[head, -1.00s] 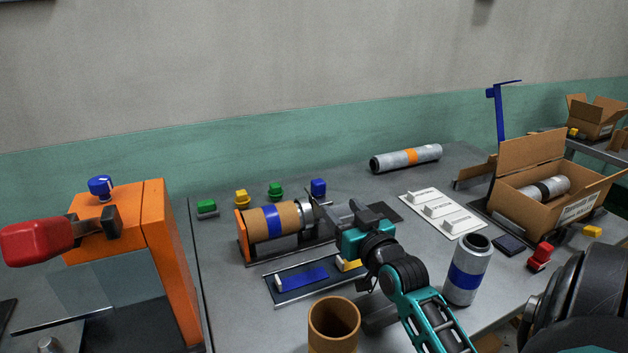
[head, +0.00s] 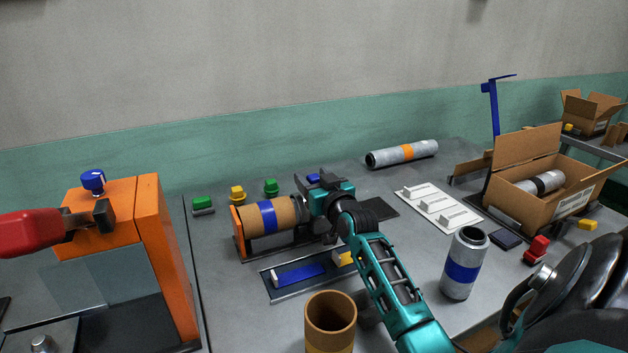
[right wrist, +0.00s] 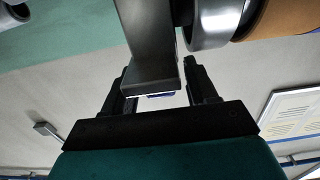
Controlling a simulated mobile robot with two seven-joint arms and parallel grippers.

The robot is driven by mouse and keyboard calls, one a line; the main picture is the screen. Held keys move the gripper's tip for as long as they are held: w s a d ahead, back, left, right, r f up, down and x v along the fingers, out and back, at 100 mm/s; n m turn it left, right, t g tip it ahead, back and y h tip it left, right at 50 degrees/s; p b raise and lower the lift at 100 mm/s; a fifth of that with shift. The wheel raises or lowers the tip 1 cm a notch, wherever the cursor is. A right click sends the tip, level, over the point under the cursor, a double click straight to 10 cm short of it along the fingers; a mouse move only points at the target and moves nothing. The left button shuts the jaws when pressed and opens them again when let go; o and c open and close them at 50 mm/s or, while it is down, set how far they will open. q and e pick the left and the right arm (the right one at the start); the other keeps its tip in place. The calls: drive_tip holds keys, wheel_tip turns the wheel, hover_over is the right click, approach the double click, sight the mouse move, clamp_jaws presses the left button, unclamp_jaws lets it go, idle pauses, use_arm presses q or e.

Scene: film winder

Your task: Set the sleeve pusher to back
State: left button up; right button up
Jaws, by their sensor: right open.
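The winder carries a brown cardboard sleeve with a blue band (head: 268,215), lying level on an orange-ended stand. A dark grey upright block (right wrist: 150,50), which looks like the sleeve pusher, stands beside the sleeve's metal end ring (right wrist: 208,25) in the right wrist view. My right gripper (head: 310,205) is at the winder's right end, and its hand hides most of that part in the head view. In the right wrist view its jaws (right wrist: 160,82) are open, with the block's end between or just in front of the fingers; contact cannot be told. My left gripper is not in view.
A tray with a blue strip (head: 300,272) and yellow block (head: 345,257) lies in front of the winder. An open cardboard tube (head: 330,320) and a grey blue-banded roll (head: 464,262) stand nearer. An orange machine (head: 165,265) stands left.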

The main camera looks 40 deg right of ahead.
clamp_jaws()
idle(0.5)
